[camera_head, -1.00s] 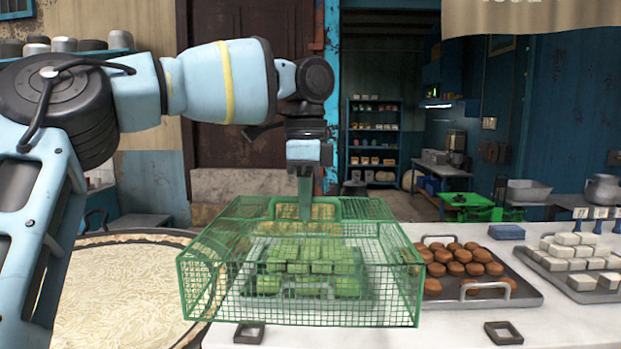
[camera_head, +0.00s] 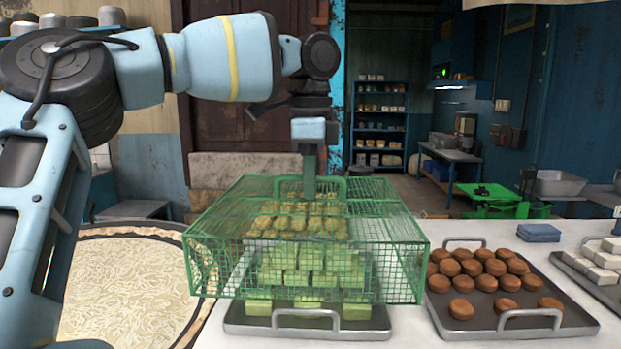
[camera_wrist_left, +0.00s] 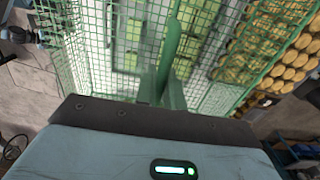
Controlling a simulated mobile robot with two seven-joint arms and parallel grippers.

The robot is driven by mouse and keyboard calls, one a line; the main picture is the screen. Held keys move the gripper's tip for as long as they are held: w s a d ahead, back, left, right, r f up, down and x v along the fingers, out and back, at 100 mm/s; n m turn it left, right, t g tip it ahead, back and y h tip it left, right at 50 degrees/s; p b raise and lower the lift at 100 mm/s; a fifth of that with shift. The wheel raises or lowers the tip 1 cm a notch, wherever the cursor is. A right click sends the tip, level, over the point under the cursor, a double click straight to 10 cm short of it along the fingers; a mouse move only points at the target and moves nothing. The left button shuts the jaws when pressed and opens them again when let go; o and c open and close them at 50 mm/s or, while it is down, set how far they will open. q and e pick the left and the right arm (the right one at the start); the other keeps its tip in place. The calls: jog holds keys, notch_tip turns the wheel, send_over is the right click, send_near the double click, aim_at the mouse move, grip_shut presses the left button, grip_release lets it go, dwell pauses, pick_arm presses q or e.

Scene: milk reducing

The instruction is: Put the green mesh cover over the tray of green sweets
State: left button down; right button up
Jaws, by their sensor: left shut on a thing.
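The green mesh cover (camera_head: 225,255) is a wire box with a handle on top. My left gripper (camera_head: 309,172) is shut on that handle and holds the cover up, roughly level. In the head view the tray (camera_head: 262,326) of green sweets (camera_head: 310,262) shows through the mesh and below it. The cover's lower edge hangs above the tray's front rim, so the tray and the lowest sweets show under it. In the left wrist view the mesh cover (camera_wrist_left: 85,35) fills the upper part, with green sweets (camera_wrist_left: 128,50) seen through it. My right gripper is not in view.
A tray (camera_head: 480,328) of brown sweets stands close to the right of the cover. Further right is a tray of white sweets (camera_head: 598,258). A wide round pan (camera_head: 125,290) lies to the left. A blue stack (camera_head: 538,232) sits behind the brown sweets.

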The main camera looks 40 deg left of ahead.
pick_arm(q)
jog(key=shift+f, duration=0.4)
notch_tip(320, 180, down, 8)
jog(key=b, duration=0.1)
jog(key=shift+r, duration=0.2)
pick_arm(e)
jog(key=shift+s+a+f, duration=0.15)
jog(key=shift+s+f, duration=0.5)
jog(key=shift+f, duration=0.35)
pick_arm(q)
jog(key=shift+f, duration=0.25)
jog(key=c, duration=1.4)
grip_release()
jog(key=shift+c, duration=0.2)
notch_tip(320, 180, up, 8)
jog(key=shift+f+b, duration=0.1)
jog(key=shift+b, duration=0.35)
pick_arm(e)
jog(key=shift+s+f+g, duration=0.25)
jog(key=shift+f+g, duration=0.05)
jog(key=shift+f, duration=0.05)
pick_arm(q)
jog(key=shift+f, duration=0.1)
